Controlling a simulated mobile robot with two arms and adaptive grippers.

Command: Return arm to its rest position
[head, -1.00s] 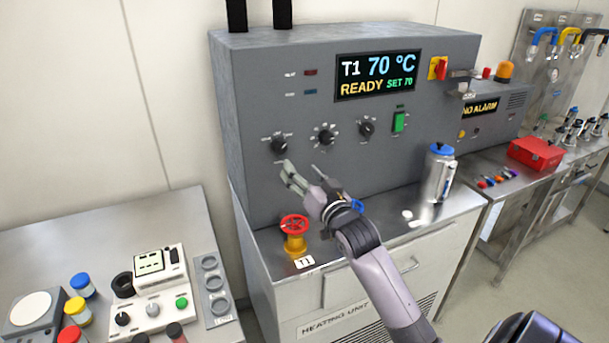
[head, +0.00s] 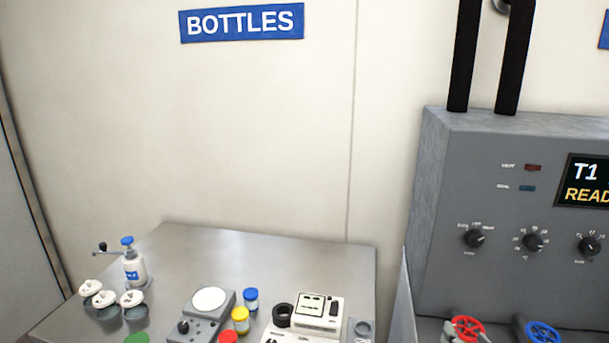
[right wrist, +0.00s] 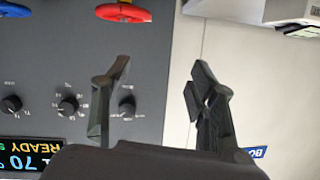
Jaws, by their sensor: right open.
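My right gripper (right wrist: 160,76) shows in the right wrist view. Its two dark fingers are spread apart with nothing between them. Behind them are the grey heating unit panel (right wrist: 145,30) and the pale wall (right wrist: 240,85), with the panel's edge between the fingers. The picture is upside down. No arm shows in the head view, and my left gripper is in neither current view.
In the head view, the heating unit (head: 450,180) stands at the right, with a red valve wheel (head: 467,328) and a blue valve wheel (head: 542,332).

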